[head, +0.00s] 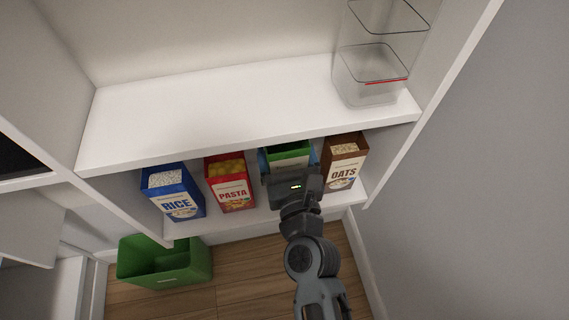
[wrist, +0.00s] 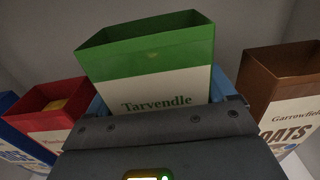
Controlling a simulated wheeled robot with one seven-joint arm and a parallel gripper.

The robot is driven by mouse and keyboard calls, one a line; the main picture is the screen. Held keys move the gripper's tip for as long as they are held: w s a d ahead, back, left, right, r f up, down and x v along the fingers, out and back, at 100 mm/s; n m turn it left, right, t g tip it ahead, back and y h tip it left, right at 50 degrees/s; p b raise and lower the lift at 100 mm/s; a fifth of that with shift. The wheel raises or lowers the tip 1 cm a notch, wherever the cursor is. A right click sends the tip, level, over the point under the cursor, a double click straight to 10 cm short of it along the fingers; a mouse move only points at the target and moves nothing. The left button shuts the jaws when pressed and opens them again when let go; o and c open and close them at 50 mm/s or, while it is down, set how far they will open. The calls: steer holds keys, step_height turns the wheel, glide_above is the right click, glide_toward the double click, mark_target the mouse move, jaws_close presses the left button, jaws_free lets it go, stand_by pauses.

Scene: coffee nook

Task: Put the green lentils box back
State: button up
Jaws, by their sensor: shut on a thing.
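The green lentils box (head: 289,151) is on the lower shelf between the red pasta box and the brown oats box. In the wrist view the green box (wrist: 150,62) has a cream label reading "Tarvendle" and stands upright, its lower part hidden by my gripper. My gripper (head: 291,172) is shut on the green box, with blue finger parts at its sides. I cannot tell whether the box's base touches the shelf.
The red pasta box (head: 232,190) and blue rice box (head: 175,195) stand to the left, and the brown oats box (head: 344,165) close on the right. The upper shelf (head: 215,110) lies above; a clear container (head: 372,95) stands on it. A green bin (head: 165,275) is on the floor.

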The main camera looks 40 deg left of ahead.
steer(key=shift+f+b, duration=1.8)
steer(key=shift+f, duration=0.1)
steer(key=shift+w+a+f, duration=0.1)
steer(key=shift+w+f, duration=0.05)
steer(key=shift+f+b, duration=0.1)
steer(key=shift+b, duration=0.25)
steer(key=o, duration=1.2)
